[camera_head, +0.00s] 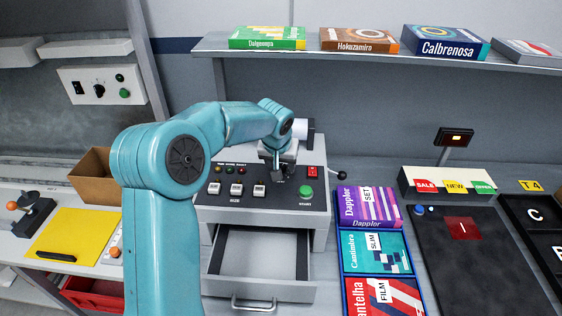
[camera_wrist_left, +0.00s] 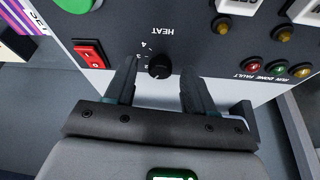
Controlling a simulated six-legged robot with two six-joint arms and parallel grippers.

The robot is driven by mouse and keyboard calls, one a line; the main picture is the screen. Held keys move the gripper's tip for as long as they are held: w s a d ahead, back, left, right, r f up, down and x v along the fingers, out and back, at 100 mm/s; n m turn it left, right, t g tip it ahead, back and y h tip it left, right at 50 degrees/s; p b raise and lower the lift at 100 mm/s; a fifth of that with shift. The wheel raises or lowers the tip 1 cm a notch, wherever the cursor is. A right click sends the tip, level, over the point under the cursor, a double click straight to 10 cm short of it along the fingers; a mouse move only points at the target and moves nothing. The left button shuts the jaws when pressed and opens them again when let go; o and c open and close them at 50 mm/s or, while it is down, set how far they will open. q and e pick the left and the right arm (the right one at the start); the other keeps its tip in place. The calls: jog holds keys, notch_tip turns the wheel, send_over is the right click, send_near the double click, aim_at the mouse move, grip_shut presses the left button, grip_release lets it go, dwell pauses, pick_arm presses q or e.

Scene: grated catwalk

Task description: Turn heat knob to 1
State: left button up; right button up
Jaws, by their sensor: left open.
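The heat knob (camera_wrist_left: 160,66) is small, black and round on the machine's dark control panel (camera_wrist_left: 190,45). In the wrist view the panel appears upside down, with the word HEAT printed beyond the knob and small digits beside it. I cannot read clearly where the knob points. My left gripper (camera_wrist_left: 159,70) is open, with one finger on each side of the knob and a gap visible on both sides. In the head view my left gripper (camera_head: 279,170) is over the panel and hides the knob. My right gripper is not in view.
A red rocker switch (camera_wrist_left: 90,54) and green start button (camera_head: 306,192) are close to the knob. Several white size buttons (camera_head: 237,189) and indicator lamps line the panel. The drawer (camera_head: 260,291) below is open. Boxed products (camera_head: 368,205) stand to the right.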

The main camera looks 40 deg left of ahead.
pick_arm(q)
jog(key=shift+c, duration=0.3)
jog(key=c, duration=0.5)
grip_shut()
jog(key=shift+f, duration=0.1)
